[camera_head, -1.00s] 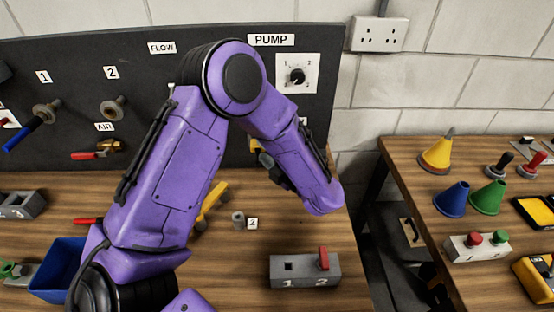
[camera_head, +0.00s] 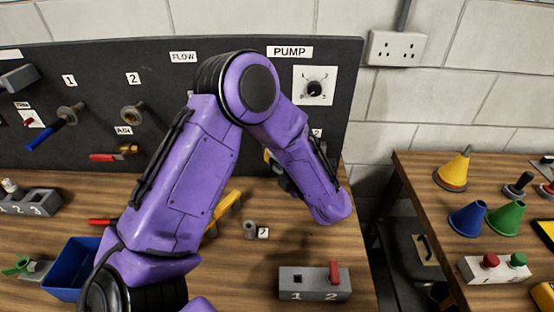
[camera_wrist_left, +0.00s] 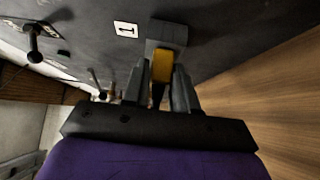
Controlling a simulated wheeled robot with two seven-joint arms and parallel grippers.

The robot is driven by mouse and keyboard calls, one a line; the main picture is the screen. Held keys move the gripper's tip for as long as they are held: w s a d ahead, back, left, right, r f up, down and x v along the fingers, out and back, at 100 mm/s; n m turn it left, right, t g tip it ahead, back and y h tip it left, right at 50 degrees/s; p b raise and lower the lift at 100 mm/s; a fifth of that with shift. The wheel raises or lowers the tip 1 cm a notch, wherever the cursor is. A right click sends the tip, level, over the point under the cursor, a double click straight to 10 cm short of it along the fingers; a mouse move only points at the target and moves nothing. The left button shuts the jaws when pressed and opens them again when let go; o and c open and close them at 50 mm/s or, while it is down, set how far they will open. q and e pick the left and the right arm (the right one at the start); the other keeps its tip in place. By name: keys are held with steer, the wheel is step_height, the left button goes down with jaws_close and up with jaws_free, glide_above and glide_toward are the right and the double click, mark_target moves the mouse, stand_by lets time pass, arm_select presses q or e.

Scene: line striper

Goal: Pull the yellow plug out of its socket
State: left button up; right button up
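The yellow plug (camera_wrist_left: 163,66) sits at a grey socket block (camera_wrist_left: 166,33) on the dark panel, in the left wrist view. My left gripper (camera_wrist_left: 161,78) has one finger on each side of the plug, with little or no gap, and looks shut on it. A dark part, perhaps a cable, trails from the plug between the fingers. In the head view, my left gripper (camera_head: 285,178) is mostly hidden behind my purple forearm. A bit of yellow (camera_head: 268,156) shows beside it at the panel. My right gripper is not in view.
A label 1 (camera_wrist_left: 126,29) is beside the socket. On the wooden table (camera_head: 225,285) are a grey two-slot block with a red lever (camera_head: 314,284) and a blue bin (camera_head: 73,268). A second table at the right holds cones (camera_head: 467,219) and a button box (camera_head: 494,268).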

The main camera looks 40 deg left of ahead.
arm_select(q)
jaws_close()
steer(key=shift+s+d, duration=0.15)
steer(key=shift+s, duration=0.05)
steer(key=shift+s+d, duration=0.25)
steer(key=shift+s, duration=0.05)
steer(key=shift+s+d+p, duration=0.5)
steer(key=shift+s+d, duration=0.6)
steer(key=shift+s, duration=0.2)
